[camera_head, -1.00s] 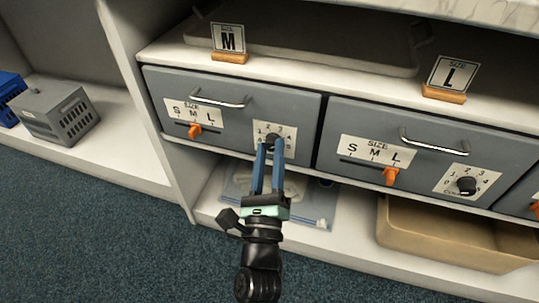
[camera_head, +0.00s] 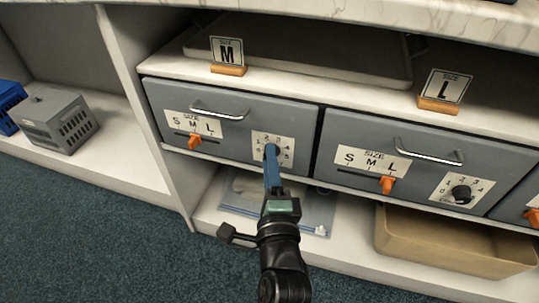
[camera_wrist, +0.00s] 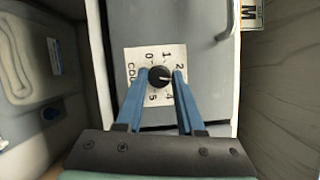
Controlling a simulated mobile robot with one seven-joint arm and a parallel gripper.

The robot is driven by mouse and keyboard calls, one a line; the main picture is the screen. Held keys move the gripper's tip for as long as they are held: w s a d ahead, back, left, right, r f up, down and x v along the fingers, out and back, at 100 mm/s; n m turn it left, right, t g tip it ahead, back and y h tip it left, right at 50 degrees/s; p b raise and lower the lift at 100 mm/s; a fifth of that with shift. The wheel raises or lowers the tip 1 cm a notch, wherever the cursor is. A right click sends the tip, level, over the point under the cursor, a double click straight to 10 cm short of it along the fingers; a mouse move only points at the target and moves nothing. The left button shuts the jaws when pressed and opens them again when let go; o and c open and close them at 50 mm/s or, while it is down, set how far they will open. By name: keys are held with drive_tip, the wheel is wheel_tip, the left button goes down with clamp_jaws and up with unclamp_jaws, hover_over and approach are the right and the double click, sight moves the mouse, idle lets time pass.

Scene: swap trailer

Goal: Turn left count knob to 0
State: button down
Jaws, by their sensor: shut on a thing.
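The left count knob (camera_wrist: 160,77) is a round black dial with a white mark, on a white numbered plate (camera_wrist: 132,60) on the left drawer front. In the wrist view its mark points right, between the 2 and the 4, where a finger covers the plate. My gripper (camera_wrist: 159,79) has its blue fingers on either side of the knob and is shut on it. In the head view, my gripper (camera_head: 271,150) reaches the left drawer (camera_head: 235,135), and its fingers line up and hide most of the knob.
An orange size slider (camera_head: 195,142) and a metal handle (camera_head: 218,108) are on the same drawer. The right drawer has its own count knob (camera_head: 461,194) and slider (camera_head: 387,185). A tan bin (camera_head: 450,240) and a plastic bag (camera_head: 320,215) lie below.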

drive_tip(key=shift+w+a+r+n+g+h+p, duration=0.15)
drive_tip(key=shift+n+g+h+p, duration=1)
drive_tip(key=shift+n+p, duration=1.5)
drive_tip(key=shift+s+a+r+n+g+h+p, duration=0.15)
drive_tip(key=shift+n+g+h+p, duration=1.3)
drive_tip(key=shift+n, duration=1.95)
drive_tip(key=shift+w+a+n+g+h+p, duration=0.15)
drive_tip(key=shift+n+g+h+p, duration=0.7)
drive_tip(key=shift+n+p, duration=1.95)
drive_tip(key=shift+n+t+h+b, duration=0.35)
drive_tip(key=c, duration=0.5)
unclamp_jaws()
